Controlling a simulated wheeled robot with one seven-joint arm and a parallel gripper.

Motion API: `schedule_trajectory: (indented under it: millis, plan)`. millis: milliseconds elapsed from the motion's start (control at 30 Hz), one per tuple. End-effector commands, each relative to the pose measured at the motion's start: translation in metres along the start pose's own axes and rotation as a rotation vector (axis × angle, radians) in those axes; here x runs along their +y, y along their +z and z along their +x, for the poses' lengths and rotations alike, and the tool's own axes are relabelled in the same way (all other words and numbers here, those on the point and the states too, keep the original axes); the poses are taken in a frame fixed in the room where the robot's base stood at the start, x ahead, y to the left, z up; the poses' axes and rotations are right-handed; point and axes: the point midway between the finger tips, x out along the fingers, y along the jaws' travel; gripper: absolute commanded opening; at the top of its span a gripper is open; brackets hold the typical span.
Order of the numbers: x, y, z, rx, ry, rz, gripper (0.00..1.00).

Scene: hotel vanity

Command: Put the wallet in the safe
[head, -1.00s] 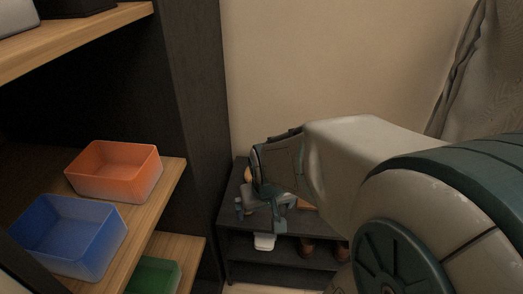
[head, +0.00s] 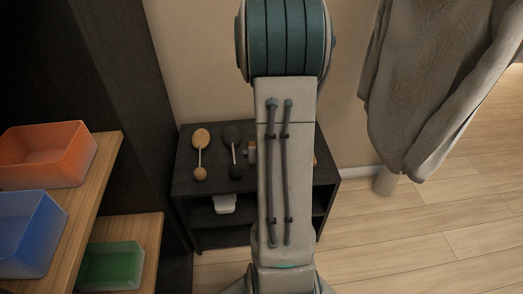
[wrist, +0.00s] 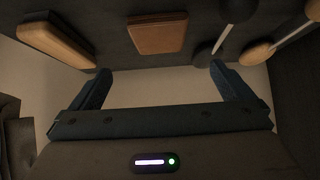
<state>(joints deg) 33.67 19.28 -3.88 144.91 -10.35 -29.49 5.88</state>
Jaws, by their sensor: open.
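A flat brown leather-like rectangle, which looks like the wallet (wrist: 157,34), lies on a dark surface in the upper middle of the wrist view. My gripper (wrist: 160,68) is open and empty, its two dark blue fingers spread apart, with the brown piece beyond the gap between them. They do not touch in the picture; the exact distance cannot be told. In the head view my arm covers the middle of the low black shelf unit (head: 205,185), hiding the gripper and the wallet. I cannot make out a safe in any view.
On the unit lie a wooden dumbbell-shaped item (head: 200,157) and a black one (head: 234,152). A wood-topped block (wrist: 52,42) is left in the wrist view. Shelves at left hold orange (head: 45,152), blue (head: 30,235) and green (head: 111,266) bins. Grey cloth (head: 430,90) hangs right; floor is clear there.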

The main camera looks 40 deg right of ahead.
Motion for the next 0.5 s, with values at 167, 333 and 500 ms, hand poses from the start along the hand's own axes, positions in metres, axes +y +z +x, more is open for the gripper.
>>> schedule_trajectory:
  millis: [167, 333, 500]
  plan:
    - [0.000, 0.002, 0.018, -0.003, 0.001, -0.001, 1.00]
    - [0.000, 0.003, 0.050, -0.002, 0.001, -0.002, 1.00]
    - [0.000, 0.001, 0.066, 0.000, 0.001, -0.002, 1.00]
